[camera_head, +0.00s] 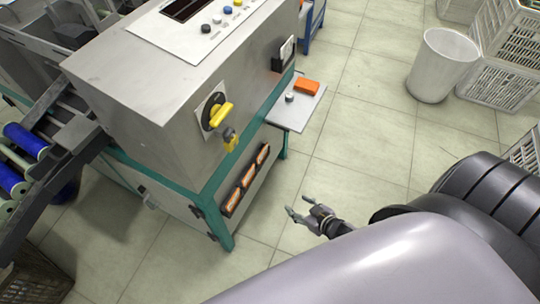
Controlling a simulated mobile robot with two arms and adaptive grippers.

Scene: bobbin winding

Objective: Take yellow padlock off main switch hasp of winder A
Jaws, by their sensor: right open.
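The winder (150,90) is a grey metal cabinet on a teal frame. Its main switch (218,113) has a yellow handle on a black disc, on the side facing right. A small yellow padlock (230,143) hangs at the grey hasp just below the switch; the shackle is too small to make out. My right gripper (298,205) is open and empty, below and to the right of the padlock, clear of the cabinet. My left gripper is not in view.
A white bin (441,66) and white crates (505,50) stand at the upper right. Blue bobbins (25,141) lie at the left. The tiled floor between is clear.

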